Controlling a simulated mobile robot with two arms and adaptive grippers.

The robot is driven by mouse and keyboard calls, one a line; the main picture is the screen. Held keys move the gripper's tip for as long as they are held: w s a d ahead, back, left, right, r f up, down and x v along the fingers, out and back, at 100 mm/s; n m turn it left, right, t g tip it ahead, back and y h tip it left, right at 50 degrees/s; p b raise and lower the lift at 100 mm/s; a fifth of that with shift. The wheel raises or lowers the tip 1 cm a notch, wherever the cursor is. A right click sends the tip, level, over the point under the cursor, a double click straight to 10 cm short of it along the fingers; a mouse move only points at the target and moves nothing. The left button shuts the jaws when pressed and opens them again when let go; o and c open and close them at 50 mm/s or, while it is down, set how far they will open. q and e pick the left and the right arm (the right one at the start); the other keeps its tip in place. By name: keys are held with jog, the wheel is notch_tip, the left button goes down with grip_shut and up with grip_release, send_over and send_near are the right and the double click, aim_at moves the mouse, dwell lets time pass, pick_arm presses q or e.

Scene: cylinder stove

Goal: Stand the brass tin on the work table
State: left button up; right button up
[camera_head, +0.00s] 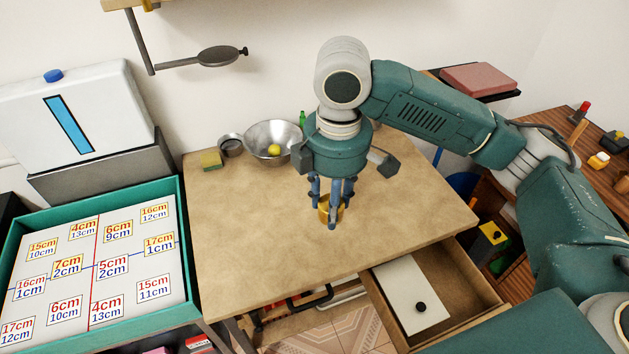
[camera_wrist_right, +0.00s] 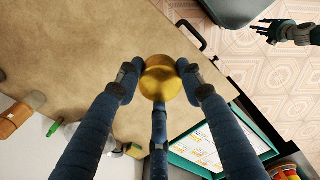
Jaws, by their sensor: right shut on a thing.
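The brass tin (camera_head: 325,214) is a small gold-coloured round tin over the middle-right part of the wooden work table (camera_head: 250,235). My right gripper (camera_head: 332,203) points down from above, its blue fingers closed around the tin. The right wrist view shows the round gold face of the tin (camera_wrist_right: 160,80) between the three fingers. I cannot tell whether its underside touches the table. My left gripper (camera_wrist_right: 268,31) shows at the upper right of the right wrist view, away from the table, with its dark fingers spread and empty.
A metal bowl (camera_head: 262,137) holding a yellow ball, a small pan (camera_head: 230,146), a sponge (camera_head: 211,161) and a green bottle (camera_head: 302,118) stand at the back. A drawer (camera_head: 462,272) is open at the front right. The table's left and front middle are clear.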

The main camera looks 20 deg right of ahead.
aim_at(310, 238)
jog(key=n, duration=0.1)
jog(key=w+r+n, duration=0.1)
jog(key=n, duration=0.1)
jog(key=w+n, duration=0.1)
jog(key=shift+w+a+r+n+p, duration=0.1)
jog(key=shift+a+r+n+p, duration=0.15)
jog(key=shift+a+n+p, duration=0.15)
jog(key=w+a+r+n+p, duration=0.15)
jog(key=w+n, duration=0.25)
jog(key=n, duration=0.9)
notch_tip(310, 238, down, 19)
jog(key=shift+w+r+p, duration=0.1)
jog(key=shift+w+p, duration=0.05)
jog(key=shift+p, duration=1.1)
pick_arm(q)
jog(key=r, duration=0.5)
jog(key=shift+w+d+r, duration=0.1)
jog(key=shift+w, duration=0.2)
pick_arm(e)
jog(key=shift+f, duration=0.3)
jog(key=shift+f, duration=0.15)
jog(key=o, duration=1.1)
jog(key=shift+o, duration=0.2)
